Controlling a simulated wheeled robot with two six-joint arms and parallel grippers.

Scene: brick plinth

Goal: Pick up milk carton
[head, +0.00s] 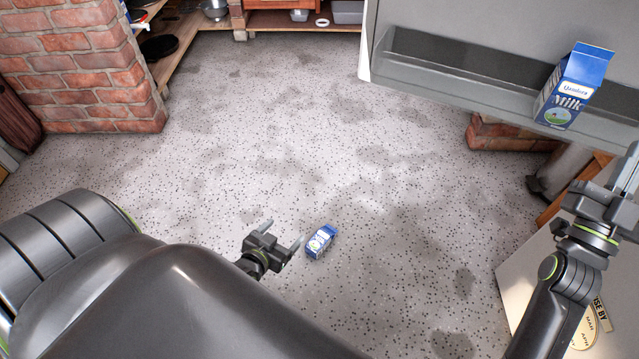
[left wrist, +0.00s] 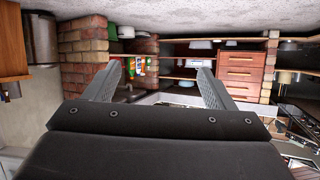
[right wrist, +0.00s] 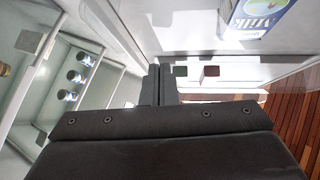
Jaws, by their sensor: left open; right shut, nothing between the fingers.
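A blue and white milk carton (head: 572,88) stands upright, slightly turned, on the grey door shelf (head: 450,80) at the upper right. It shows partly at the top of the right wrist view (right wrist: 262,18). A second, smaller-looking blue and white carton (head: 320,241) shows against the speckled floor, just right of my left gripper (head: 281,233). My left gripper is open with nothing between its fingers, which also show in the left wrist view (left wrist: 161,72). My right gripper (head: 631,165) is shut and empty, below and right of the shelf carton, apart from it.
Brick pillars (head: 75,65) stand at the left, with wooden shelving (head: 270,20) behind. A pale cabinet interior (right wrist: 85,85) with several round items is at the left of the right wrist view. The speckled floor (head: 270,120) in the middle is clear.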

